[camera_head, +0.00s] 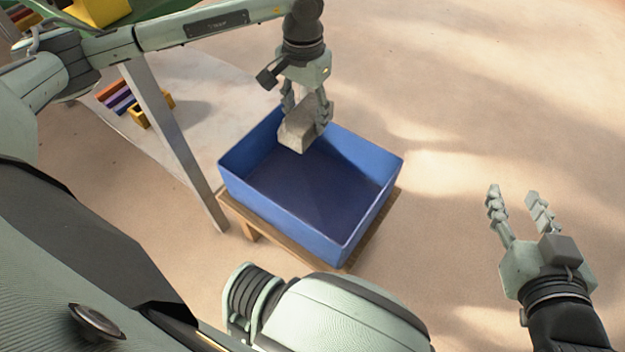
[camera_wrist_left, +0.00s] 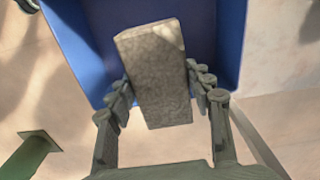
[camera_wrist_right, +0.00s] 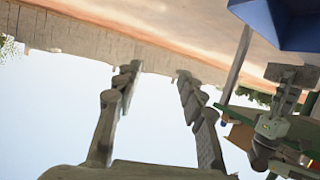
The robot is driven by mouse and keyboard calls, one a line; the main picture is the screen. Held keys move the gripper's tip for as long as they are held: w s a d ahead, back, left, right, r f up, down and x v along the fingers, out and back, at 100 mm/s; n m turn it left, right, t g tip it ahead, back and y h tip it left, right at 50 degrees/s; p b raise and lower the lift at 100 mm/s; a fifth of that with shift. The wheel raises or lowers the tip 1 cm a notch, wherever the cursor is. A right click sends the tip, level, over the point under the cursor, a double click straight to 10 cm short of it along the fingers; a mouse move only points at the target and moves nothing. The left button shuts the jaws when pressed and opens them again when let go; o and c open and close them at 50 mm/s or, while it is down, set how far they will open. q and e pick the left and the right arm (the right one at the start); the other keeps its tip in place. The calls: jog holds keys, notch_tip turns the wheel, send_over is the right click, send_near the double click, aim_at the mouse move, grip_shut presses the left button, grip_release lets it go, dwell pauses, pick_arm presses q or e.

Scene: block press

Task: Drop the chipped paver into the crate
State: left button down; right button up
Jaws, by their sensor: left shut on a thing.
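The chipped paver (camera_head: 298,128) is a grey stone block, held over the far part of the blue crate (camera_head: 238,195). My left gripper (camera_head: 305,106) is shut on it from both sides. In the left wrist view the paver (camera_wrist_left: 157,75) sits between the two fingers (camera_wrist_left: 163,97), with the crate (camera_wrist_left: 88,50) behind it. Which corner is chipped is not clear. The crate looks empty. My right gripper (camera_head: 518,200) is open and empty, to the right of the crate; its spread fingers show in the right wrist view (camera_wrist_right: 157,85).
The crate stands on a low wooden stand (camera_head: 245,222). A grey metal post (camera_head: 172,140) rises just left of it. Coloured blocks (camera_head: 120,97) and a yellow container (camera_head: 152,110) lie further left. The sandy floor on the right is clear.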

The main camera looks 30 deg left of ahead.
pick_arm(q)
notch_tip(320, 180, down, 2)
jog(key=shift+w+f+b, duration=0.1)
jog(key=shift+f+b, duration=0.15)
jog(key=shift+b, duration=0.4)
notch_tip(320, 180, down, 2)
jog(key=shift+f+b, duration=0.1)
jog(key=shift+b, duration=0.5)
jog(key=shift+f, duration=0.3)
pick_arm(e)
jog(key=a+r+t+y, duration=0.2)
jog(key=a+r+t, duration=0.1)
jog(key=r, duration=0.3)
jog(key=a+r+t+y, duration=0.2)
jog(key=a+r+t, duration=0.1)
jog(key=r, duration=0.4)
jog(key=shift+s+r+t, duration=0.15)
jog(key=shift+s+t, duration=0.15)
jog(key=shift+s, duration=0.15)
pick_arm(q)
jog(key=c, duration=0.7)
grip_release()
jog(key=shift+o, duration=0.6)
jog(key=shift+f, duration=0.1)
